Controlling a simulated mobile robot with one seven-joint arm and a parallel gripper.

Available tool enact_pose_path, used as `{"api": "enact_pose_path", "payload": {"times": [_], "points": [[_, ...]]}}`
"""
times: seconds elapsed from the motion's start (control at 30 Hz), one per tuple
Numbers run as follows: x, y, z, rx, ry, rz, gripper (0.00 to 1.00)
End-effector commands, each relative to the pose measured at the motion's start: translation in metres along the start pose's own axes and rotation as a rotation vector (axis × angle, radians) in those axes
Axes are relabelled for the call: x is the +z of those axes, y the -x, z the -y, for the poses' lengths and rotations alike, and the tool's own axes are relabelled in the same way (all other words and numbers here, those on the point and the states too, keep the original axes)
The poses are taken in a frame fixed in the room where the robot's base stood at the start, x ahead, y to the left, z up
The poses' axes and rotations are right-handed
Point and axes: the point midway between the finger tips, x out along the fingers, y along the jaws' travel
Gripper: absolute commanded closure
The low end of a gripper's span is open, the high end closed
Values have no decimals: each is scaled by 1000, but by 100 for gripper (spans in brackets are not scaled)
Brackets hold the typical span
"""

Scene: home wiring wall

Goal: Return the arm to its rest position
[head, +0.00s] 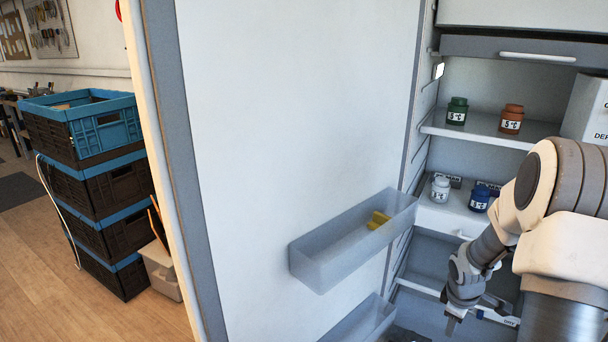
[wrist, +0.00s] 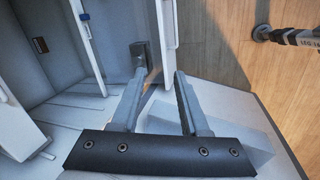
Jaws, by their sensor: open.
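My arm comes in from the right side of the head view, in front of the open white cabinet. My gripper (head: 456,318) points down near the cabinet's lower shelves, right of the open door. In the wrist view my gripper (wrist: 160,68) has its two fingers apart, with nothing held between them. A white panel edge (wrist: 167,35) shows beyond the fingers; I cannot tell whether they touch anything.
The open door (head: 300,120) has a bin (head: 320,262) holding a yellow item (head: 378,220). Stacked crates (head: 95,190) stand at left. Open floor (head: 35,270) lies beside them.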

Motion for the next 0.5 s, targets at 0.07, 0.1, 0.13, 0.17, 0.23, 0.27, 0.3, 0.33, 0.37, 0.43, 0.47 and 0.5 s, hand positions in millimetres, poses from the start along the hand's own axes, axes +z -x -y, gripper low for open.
{"api": "enact_pose_path", "payload": {"times": [0.07,0.1,0.13,0.17,0.23,0.27,0.3,0.33,0.37,0.43,0.47,0.5], "points": [[-9,36,0,27,-47,-2,55],[-12,52,1,37,-76,-2,55],[-14,64,3,43,-96,-4,55],[-16,76,5,50,-117,-6,55],[-21,103,11,64,-166,-14,55],[-23,115,14,69,-188,-18,55],[-25,129,19,75,-217,-24,55],[-26,140,23,80,-238,-29,55],[-28,151,27,83,-260,-35,55],[-30,175,38,92,-310,-51,55],[-31,185,43,94,-332,-58,55],[-32,198,50,97,-361,-70,55]]}}
